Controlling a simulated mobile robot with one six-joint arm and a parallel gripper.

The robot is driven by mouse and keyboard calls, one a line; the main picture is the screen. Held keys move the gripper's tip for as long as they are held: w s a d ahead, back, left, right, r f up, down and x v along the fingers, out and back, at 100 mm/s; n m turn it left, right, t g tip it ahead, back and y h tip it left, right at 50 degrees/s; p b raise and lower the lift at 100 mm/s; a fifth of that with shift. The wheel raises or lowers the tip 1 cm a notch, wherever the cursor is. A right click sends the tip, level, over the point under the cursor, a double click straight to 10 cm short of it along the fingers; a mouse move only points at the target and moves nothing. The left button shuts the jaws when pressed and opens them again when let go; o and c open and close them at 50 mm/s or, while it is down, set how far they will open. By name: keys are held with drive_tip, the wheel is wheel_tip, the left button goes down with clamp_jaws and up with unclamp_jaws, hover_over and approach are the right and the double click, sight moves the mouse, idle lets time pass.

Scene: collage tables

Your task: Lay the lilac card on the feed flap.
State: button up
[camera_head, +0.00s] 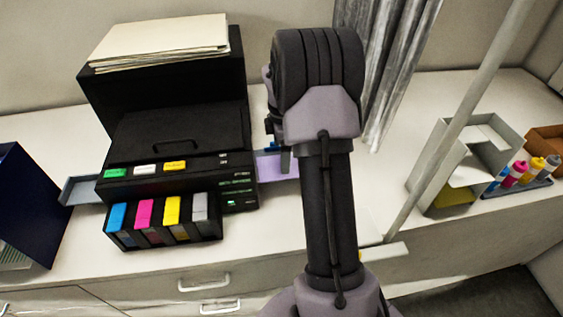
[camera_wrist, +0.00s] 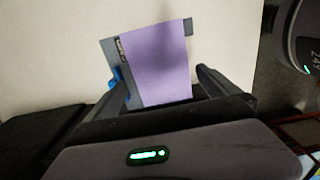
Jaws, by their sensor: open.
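The lilac card (camera_head: 272,167) lies at the right side of the black printer (camera_head: 160,140), partly hidden behind my arm. In the wrist view the lilac card (camera_wrist: 157,65) lies on a grey-blue flap (camera_wrist: 112,55), which looks like the feed flap. The flap shows along the card's left side and at its top right corner. My gripper (camera_wrist: 162,78) is open, with one finger on each side of the card's near end. I see no finger pressed on the card. In the head view most of my gripper is hidden by my arm.
A grey tray (camera_head: 82,190) sticks out left of the printer, and coloured cartridges (camera_head: 145,220) stand in front. A paper stack (camera_head: 160,40) lies on top. A dark blue box (camera_head: 25,205) stands far left. A grey open box (camera_head: 470,160) and several bottles (camera_head: 520,175) stand right.

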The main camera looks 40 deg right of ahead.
sight(269, 167)
drive_tip(key=shift+f, duration=1.95)
drive_tip(key=c, duration=0.9)
drive_tip(key=shift+c, duration=0.2)
drive_tip(key=shift+a, duration=0.1)
